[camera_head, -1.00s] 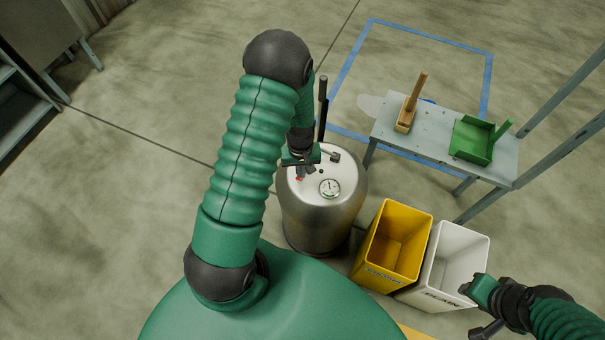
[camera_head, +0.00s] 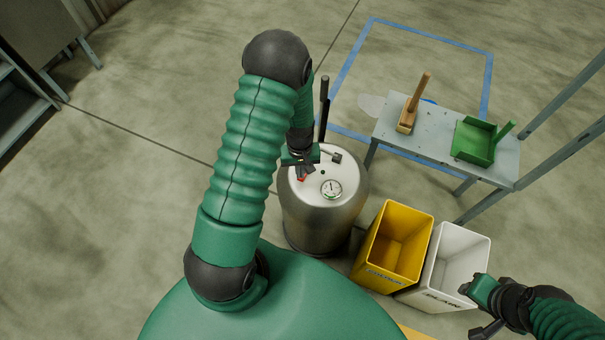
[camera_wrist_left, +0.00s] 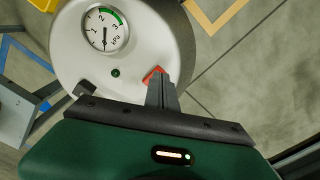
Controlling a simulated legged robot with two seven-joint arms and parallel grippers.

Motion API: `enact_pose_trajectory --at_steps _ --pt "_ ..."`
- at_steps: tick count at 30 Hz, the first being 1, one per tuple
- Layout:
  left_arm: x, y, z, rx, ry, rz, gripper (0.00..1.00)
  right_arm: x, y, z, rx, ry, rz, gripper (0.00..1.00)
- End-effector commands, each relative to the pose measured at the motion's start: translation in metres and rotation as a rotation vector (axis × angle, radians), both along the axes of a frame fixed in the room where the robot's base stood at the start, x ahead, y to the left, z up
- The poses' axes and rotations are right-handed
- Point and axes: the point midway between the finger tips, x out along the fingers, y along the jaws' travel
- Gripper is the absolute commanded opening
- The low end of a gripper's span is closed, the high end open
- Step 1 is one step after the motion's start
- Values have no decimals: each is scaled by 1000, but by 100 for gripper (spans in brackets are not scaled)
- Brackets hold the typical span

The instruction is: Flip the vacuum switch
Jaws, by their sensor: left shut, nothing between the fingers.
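The vacuum is a metal canister (camera_head: 325,213) with a pale top that carries a round gauge (camera_head: 332,189). A small red switch (camera_head: 302,179) sits on the top, left of the gauge. In the left wrist view the red switch (camera_wrist_left: 152,73) shows at the fingertips, partly hidden by them. My left gripper (camera_head: 301,174) is shut and empty, its tips at the switch; I cannot tell whether they touch it. A small green dot (camera_wrist_left: 115,72) shows beside the switch. My right gripper (camera_head: 478,293) is by the white bin; its fingers are unclear.
A yellow bin (camera_head: 394,247) and a white bin (camera_head: 451,262) stand right of the canister. A grey bench (camera_head: 436,134) behind them holds a wooden-handled brush (camera_head: 412,107) and a green dustpan (camera_head: 474,141). A dark upright handle (camera_head: 324,105) rises behind the canister.

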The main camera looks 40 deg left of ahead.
Motion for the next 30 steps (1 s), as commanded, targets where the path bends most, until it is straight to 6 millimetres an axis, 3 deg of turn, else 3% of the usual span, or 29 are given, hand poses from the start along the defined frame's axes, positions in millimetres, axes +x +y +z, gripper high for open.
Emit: enact_pose_trajectory --at_steps 30 --pt "0 -1 -12 0 0 -1 0 0 0 -8 0 0 0 36"
